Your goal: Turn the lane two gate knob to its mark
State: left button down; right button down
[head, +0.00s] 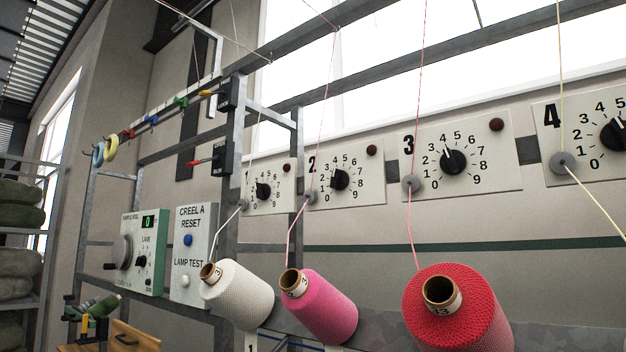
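The lane two gate knob (339,180) is a round black dial on a white plate (372,190) marked 2, with numbers from 0 to 9 around it. Its white pointer line leans up and slightly left, near the 4; the exact reading is too small to tell. No separate target mark can be made out on the dial. A dark red round lamp (371,151) sits at the plate's upper right. A grey thread guide (311,197) with a pink thread is at its left edge. Neither of my grippers is in view.
Similar knobs stand on lane one (263,191), lane three (453,161) and lane four (614,134). White (240,292), pink (322,305) and red (462,315) yarn cones jut out below. Threads run upward before the plates. A green control box (150,250) is at left.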

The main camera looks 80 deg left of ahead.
aim_at(339, 180)
jog(key=u, duration=2.45)
